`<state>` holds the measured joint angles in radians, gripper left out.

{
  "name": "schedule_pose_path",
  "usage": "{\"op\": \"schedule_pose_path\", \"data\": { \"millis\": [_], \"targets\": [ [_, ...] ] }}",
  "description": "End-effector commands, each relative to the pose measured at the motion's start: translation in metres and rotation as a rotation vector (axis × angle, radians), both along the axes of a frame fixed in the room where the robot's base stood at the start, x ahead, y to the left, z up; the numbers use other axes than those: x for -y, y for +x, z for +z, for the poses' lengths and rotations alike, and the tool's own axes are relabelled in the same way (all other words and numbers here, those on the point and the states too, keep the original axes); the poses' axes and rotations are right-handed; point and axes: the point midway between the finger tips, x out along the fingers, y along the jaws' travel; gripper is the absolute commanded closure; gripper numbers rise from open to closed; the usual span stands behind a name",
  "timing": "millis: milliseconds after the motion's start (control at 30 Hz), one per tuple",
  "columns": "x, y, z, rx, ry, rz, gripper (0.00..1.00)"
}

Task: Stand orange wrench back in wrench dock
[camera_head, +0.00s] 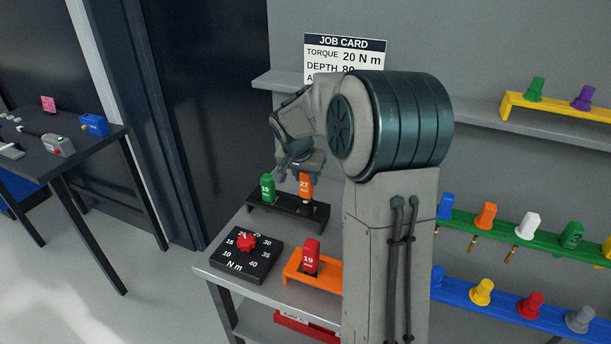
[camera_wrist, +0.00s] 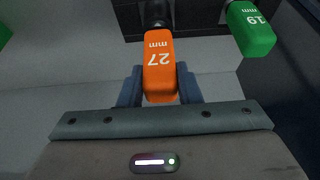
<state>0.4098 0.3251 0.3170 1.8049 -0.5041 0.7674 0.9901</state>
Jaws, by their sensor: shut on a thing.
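The orange wrench (camera_head: 306,187), marked 27 mm, is upright at the right end of the black wrench dock (camera_head: 284,212) on the bench. My gripper (camera_wrist: 160,88) is shut on the orange wrench (camera_wrist: 160,62), with one finger on each side of its handle. In the wrist view a dark round stem shows at the wrench's far end, against the dock (camera_wrist: 190,22). I cannot tell whether the wrench is seated or just above its place. A green wrench (camera_head: 267,188), marked 19, stands in the dock's left place; it also shows in the wrist view (camera_wrist: 250,30).
In front of the dock are a black torque dial (camera_head: 262,262) with a red knob and an orange holder (camera_head: 294,268) with a red 19 tool (camera_head: 311,258). Racks of coloured tools line the right wall. My arm hides part of the bench.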

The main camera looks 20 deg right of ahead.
Motion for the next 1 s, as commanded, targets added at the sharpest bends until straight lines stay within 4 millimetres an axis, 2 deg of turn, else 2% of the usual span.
{"op": "schedule_pose_path", "data": {
  "millis": [767,800,867,900,1000],
  "targets": [
    [0.000,0.000,-0.024,0.002,0.000,-0.001,1.00],
    [0.000,0.000,-0.023,0.002,-0.001,-0.001,0.64],
    [0.000,0.000,-0.022,0.002,0.000,-0.001,0.47],
    [0.000,0.000,-0.022,0.002,0.000,-0.001,0.44],
    [0.000,0.000,-0.022,0.002,0.000,-0.001,0.44]
  ]
}}
